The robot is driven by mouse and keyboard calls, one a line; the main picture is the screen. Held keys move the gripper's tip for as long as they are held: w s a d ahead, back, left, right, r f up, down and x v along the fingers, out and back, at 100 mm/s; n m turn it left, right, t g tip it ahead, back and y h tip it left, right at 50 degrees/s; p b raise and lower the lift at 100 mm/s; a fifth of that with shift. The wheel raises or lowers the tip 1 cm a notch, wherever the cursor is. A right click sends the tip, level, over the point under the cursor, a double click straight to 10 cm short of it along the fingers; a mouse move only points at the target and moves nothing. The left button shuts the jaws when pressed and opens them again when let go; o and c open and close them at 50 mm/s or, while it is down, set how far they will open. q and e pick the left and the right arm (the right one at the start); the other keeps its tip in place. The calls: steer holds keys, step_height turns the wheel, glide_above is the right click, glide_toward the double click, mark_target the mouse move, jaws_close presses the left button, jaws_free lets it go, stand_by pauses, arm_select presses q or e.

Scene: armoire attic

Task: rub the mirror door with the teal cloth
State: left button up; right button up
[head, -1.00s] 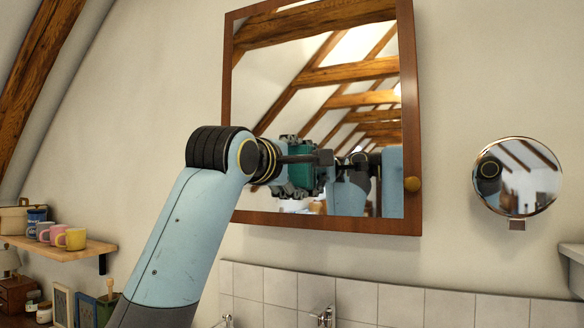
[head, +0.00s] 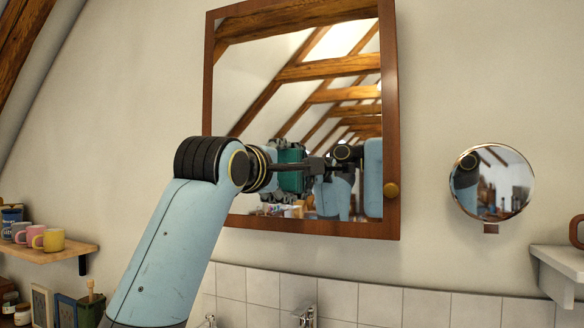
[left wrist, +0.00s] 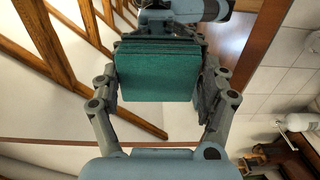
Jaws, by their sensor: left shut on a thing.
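My left gripper (head: 312,166) is in front of the lower glass, left of the knob. In the left wrist view the gripper (left wrist: 159,60) is shut on the teal cloth (left wrist: 158,80), a folded block facing the glass. I cannot tell whether the cloth touches the glass. Reflections of my arm show behind it. My right gripper is not in view.
A round mirror (head: 492,182) is on the wall at right, near a white shelf (head: 560,270). A wooden shelf (head: 45,254) with mugs is at left. White tiles (head: 375,302) and a tap (head: 307,315) lie below the mirror door.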

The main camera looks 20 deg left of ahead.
arm_select(q)
steer(key=shift+a, duration=0.8)
steer(key=shift+s, duration=0.15)
steer(key=s+p, duration=0.2)
steer(key=s, duration=0.3)
steer(key=shift+s+d, duration=0.1)
steer(key=shift+s, duration=0.15)
steer(key=shift+s+d+p, duration=0.1)
steer(key=shift+s+p, duration=0.65)
steer(key=shift+s, duration=0.75)
